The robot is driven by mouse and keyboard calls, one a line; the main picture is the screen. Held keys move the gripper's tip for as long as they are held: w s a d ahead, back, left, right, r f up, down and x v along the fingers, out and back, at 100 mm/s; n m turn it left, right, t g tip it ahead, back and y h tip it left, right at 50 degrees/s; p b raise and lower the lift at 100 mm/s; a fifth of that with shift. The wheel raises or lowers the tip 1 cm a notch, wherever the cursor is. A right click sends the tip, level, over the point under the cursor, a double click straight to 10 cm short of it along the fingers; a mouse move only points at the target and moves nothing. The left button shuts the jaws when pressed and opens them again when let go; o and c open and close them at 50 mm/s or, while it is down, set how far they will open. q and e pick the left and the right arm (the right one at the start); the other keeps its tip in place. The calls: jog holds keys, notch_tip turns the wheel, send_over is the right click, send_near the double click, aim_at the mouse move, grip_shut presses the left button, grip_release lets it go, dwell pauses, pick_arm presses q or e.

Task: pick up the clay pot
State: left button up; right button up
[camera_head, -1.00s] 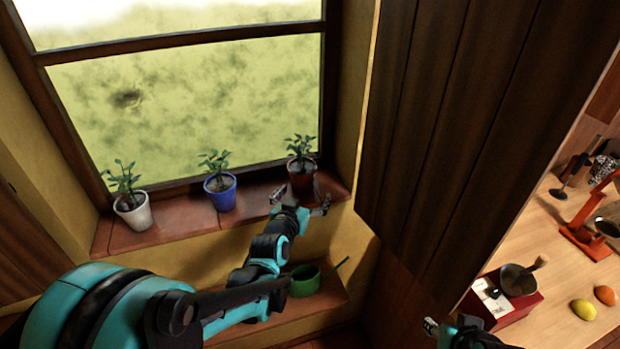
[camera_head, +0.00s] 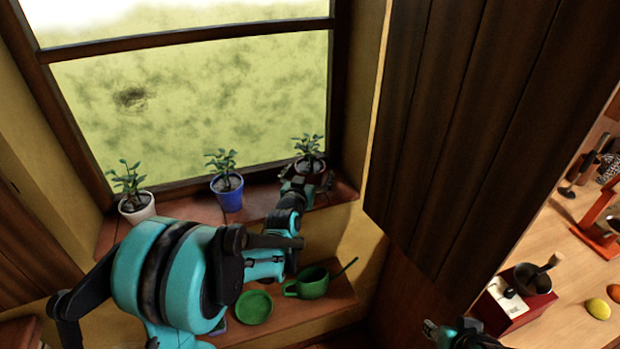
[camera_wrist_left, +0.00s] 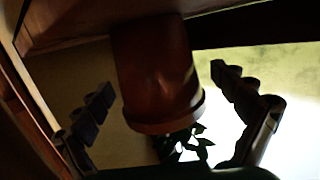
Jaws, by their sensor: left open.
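The clay pot (camera_head: 311,166) is reddish brown with a green plant. It stands at the right end of the brick windowsill (camera_head: 262,199). My left gripper (camera_head: 304,183) is at the pot's near side and hides much of its body. In the left wrist view the pot (camera_wrist_left: 158,70) appears upside down between the two spread fingers, with visible gaps on both sides. The left gripper is open and holds nothing. My right gripper (camera_head: 436,329) shows only partly at the bottom edge, and its jaws cannot be made out.
A blue pot (camera_head: 229,198) and a white pot (camera_head: 139,212) with plants stand farther left on the sill. A dark wooden panel (camera_head: 455,120) rises on the right.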

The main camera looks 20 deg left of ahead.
pick_arm(q)
jog(key=c, duration=1.7)
jog(key=shift+c, duration=0.2)
